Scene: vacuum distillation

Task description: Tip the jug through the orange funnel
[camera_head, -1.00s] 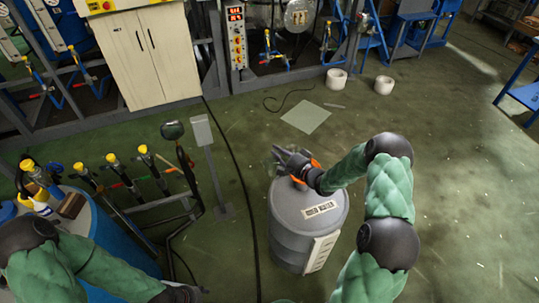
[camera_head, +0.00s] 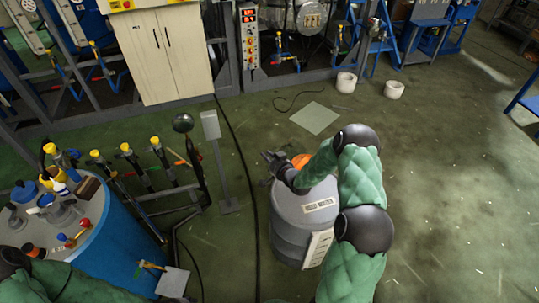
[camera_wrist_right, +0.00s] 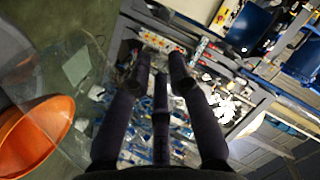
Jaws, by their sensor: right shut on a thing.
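The orange funnel (camera_head: 301,160) sits on top of the grey drum (camera_head: 300,222), partly hidden behind my right forearm. Its orange bowl also shows at the lower left of the right wrist view (camera_wrist_right: 35,135). The clear jug (camera_wrist_right: 75,70) is see-through and lies along the left of the right wrist view, overlapping the funnel's rim. I cannot make out its contents or exact tilt. My right gripper (camera_head: 272,160) is shut on the jug, just left of the funnel. In the right wrist view the dark fingers (camera_wrist_right: 160,65) point up the picture. My left gripper is out of view.
A blue drum (camera_head: 112,240) with bottles and tools on top stands at left. A thin grey post (camera_head: 217,165) and a black cable are left of the grey drum. Two white buckets (camera_head: 346,82) stand at the back. The floor to the right is clear.

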